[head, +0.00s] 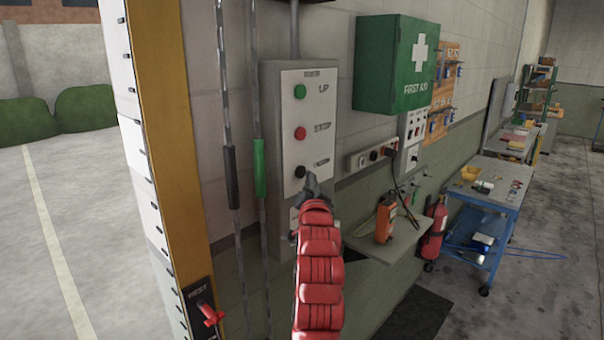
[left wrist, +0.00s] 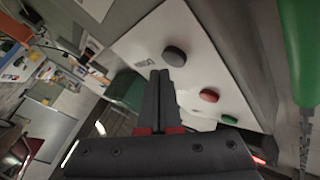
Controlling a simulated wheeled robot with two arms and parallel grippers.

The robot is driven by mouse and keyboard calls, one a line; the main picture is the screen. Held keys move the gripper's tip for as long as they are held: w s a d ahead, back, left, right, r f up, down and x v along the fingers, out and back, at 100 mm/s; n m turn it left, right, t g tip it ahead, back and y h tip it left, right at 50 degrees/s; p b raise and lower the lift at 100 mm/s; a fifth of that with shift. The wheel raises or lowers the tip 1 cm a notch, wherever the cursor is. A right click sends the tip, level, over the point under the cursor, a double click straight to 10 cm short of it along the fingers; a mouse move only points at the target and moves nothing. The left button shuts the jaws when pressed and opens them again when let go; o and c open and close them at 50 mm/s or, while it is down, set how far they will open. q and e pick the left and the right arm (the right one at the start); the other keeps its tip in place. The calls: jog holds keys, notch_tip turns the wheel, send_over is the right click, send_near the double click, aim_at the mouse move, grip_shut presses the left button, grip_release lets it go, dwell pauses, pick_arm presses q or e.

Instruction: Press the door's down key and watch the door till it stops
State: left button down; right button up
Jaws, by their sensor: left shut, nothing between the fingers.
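The grey control box (head: 272,110) on the wall has a green UP key (head: 300,91), a red STOP key (head: 300,133) and a black key (head: 300,171) below them. The black key is the down key by its place; its label is hard to read. My left gripper (head: 312,184) is shut and empty, its tips just below and right of the black key. In the left wrist view the black key (left wrist: 175,56) stands near the fingertips (left wrist: 160,74); I cannot tell whether they touch. The doorway at left is open to the yard, and no door panel shows across it. My right gripper is out of view.
A yellow post (head: 165,120) edges the doorway. Two chains with a black grip (head: 231,177) and a green grip (head: 260,168) hang left of the box. At right are a small shelf (head: 395,240), a first aid cabinet (head: 395,65) and a blue workbench (head: 495,190).

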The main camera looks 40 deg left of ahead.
pick_arm(q)
jog(key=shift+a, duration=0.1)
dwell(0.6)
jog(key=shift+a+b, duration=0.3)
jog(key=shift+a, duration=0.05)
